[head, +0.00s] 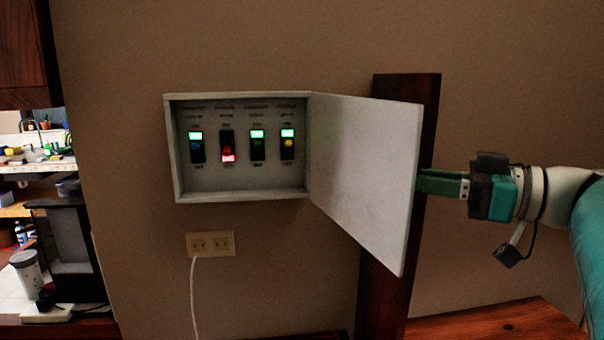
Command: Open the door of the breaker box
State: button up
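The breaker box (240,177) is a shallow grey-white box on the brown wall, left of centre. Its door (365,170) is hinged on the right side and stands wide open, swung out to the right. Inside are several switches; the second from the left (227,146) glows red at its lower end, and the others show green at the top. My gripper (440,184) is at the right of the door, with its green fingers pointing left. Its tips are close to or behind the door's outer edge; contact is unclear. I cannot make out a gap between the fingers.
A dark wooden post (382,300) stands behind the door. An outlet (210,243) with a white cord is below the box. At the left are a dark appliance (70,250) and a grey-lidded cup (27,272). A wooden surface (490,322) lies at the lower right.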

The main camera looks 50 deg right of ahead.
jog(key=s+d, duration=0.1)
jog(key=s, duration=1.1)
jog(key=shift+s+d, duration=0.25)
jog(key=shift+d, duration=0.05)
jog(key=shift+w, duration=0.1)
